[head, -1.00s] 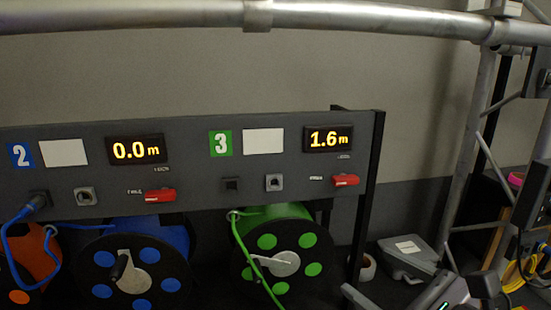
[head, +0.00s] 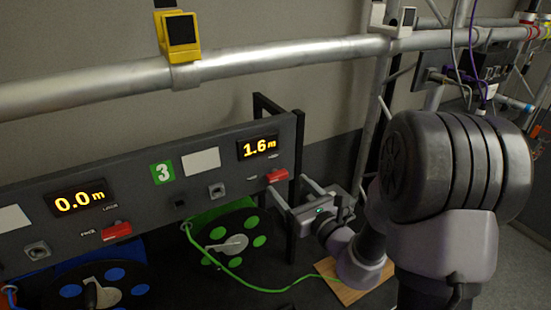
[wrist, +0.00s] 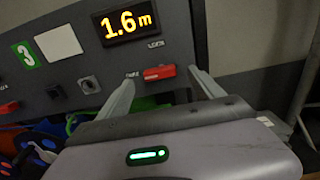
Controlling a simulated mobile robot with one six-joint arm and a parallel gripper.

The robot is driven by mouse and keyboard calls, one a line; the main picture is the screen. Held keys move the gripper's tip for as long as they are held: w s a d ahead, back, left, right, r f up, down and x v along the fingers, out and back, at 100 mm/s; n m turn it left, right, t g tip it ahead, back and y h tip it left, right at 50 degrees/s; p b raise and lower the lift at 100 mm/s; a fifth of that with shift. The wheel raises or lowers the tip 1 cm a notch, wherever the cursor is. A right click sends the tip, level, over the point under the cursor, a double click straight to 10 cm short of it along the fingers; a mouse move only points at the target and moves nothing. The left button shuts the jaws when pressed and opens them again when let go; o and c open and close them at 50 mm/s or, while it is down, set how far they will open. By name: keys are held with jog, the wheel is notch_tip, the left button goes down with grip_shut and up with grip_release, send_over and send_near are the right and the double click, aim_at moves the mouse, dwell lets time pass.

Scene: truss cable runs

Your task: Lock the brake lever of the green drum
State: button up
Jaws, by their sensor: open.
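The green drum (head: 259,241), with a dark front disc and green spots, sits below panel section 3. Its red brake lever (head: 277,175) lies roughly level on the grey panel, right of the number 3 label and below the 1.6 m display (head: 258,148). The lever also shows in the wrist view (wrist: 159,72). My gripper (head: 287,183) is open in front of this lever. In the wrist view its fingertips (wrist: 160,76) stand on either side of the lever, with nothing held. I cannot tell whether a finger touches it.
A green cable (head: 235,278) runs from the drum rightward to a wooden board (head: 352,284). Section 2 has its own red lever (head: 117,230) and a 0.0 m display (head: 79,198). A metal truss tube (head: 290,58) with a yellow clamp (head: 178,36) crosses above. A black post (head: 297,215) stands beside the lever.

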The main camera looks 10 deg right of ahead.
aim_at(280, 177)
jog(key=p+x, duration=0.1)
jog(key=x, duration=0.4)
jog(key=shift+f, duration=0.1)
jog(key=c, duration=1.4)
